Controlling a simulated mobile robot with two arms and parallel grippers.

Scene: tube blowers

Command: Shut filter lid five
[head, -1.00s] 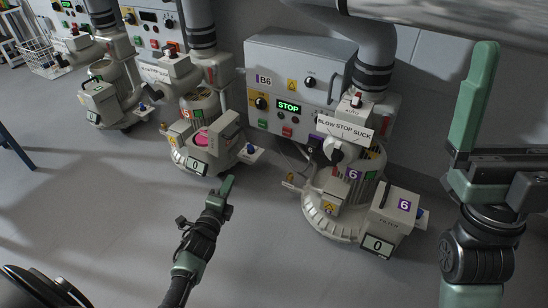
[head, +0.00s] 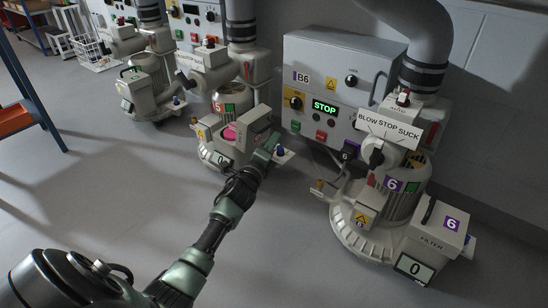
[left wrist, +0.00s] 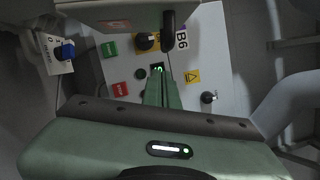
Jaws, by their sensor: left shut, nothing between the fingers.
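Blower five stands on the floor left of centre in the head view, with an orange-red 5 label (head: 218,107). Its filter lid (head: 256,128) stands raised, and the pink filter inside (head: 229,133) shows. My left gripper (head: 270,144) is shut and empty, its green fingers close to the lid's right side. I cannot tell whether they touch it. In the left wrist view the shut fingers (left wrist: 163,88) point up the picture below a pale part with a dark handle (left wrist: 168,30), which looks like the lid. My right gripper is out of view.
Blower six (head: 378,215) with its closed filter box (head: 436,230) stands to the right. Control panel B6 (head: 335,90) is behind. Another blower (head: 145,95) stands further left. An orange-shelved rack (head: 14,120) is at the left edge. The floor (head: 110,190) between is clear.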

